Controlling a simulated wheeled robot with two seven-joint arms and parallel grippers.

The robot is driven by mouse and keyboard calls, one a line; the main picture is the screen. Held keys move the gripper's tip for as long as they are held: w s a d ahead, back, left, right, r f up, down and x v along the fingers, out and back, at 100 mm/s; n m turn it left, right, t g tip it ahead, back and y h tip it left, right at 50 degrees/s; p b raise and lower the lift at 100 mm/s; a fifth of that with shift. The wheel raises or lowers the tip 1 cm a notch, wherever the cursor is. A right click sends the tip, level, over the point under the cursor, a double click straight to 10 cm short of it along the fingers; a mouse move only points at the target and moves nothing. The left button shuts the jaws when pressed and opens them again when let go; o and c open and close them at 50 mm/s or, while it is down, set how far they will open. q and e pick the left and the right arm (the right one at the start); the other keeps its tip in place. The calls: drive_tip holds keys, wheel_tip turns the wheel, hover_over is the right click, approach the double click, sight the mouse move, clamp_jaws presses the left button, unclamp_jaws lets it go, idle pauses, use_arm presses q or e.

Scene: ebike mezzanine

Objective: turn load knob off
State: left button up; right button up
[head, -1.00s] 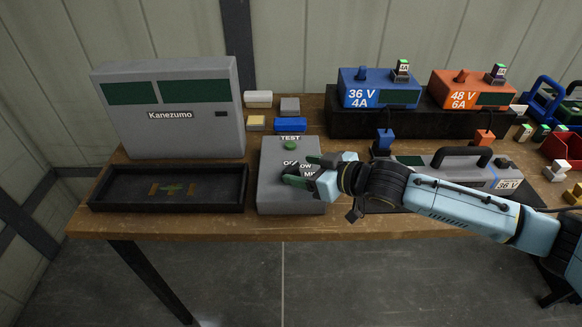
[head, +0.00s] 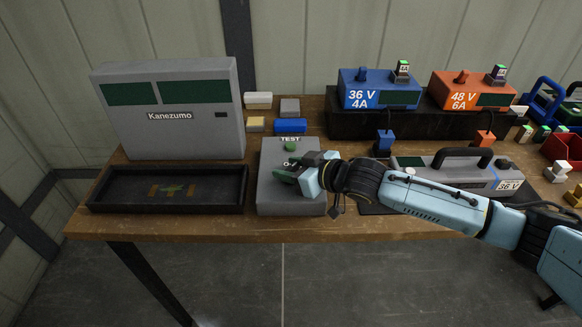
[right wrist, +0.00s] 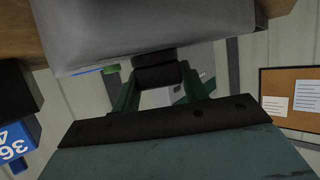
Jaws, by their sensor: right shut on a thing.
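The grey test box (head: 277,202) stands on the bench, with a green button (head: 290,146) under the word TEST. My right gripper (head: 292,172) is over the middle of its top face and covers most of the knob lettering. In the right wrist view, my right gripper (right wrist: 158,80) has its green fingers on both sides of a dark knob (right wrist: 157,58) and is shut on it. The knob sits against the grey box face (right wrist: 140,25). Which mark the knob points to is hidden. My left gripper is not in view.
A grey Kanezumo unit (head: 185,135) and a black tray (head: 100,200) stand left of the box. A grey battery pack with a handle (head: 450,175) lies to the right. Blue (head: 378,88) and orange (head: 470,88) chargers stand behind.

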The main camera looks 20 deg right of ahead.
drive_tip(key=shift+p, duration=0.3)
drive_tip(key=shift+w+d+r+n+g+y+p, duration=0.1)
drive_tip(key=shift+n+g+y+p, duration=0.6)
drive_tip(key=shift+n+y, duration=0.2)
drive_tip(key=shift+n+g+y+p, duration=0.45)
drive_tip(key=shift+n+g+y, duration=0.3)
drive_tip(key=shift+n, duration=0.25)
drive_tip(key=shift+g, duration=0.25)
drive_tip(key=shift+n+g+y+p, duration=0.75)
drive_tip(key=shift+n+g+p, duration=0.35)
drive_tip(key=shift+n, duration=0.1)
drive_tip(key=shift+n+g+y, duration=0.3)
drive_tip(key=shift+n+g, duration=0.5)
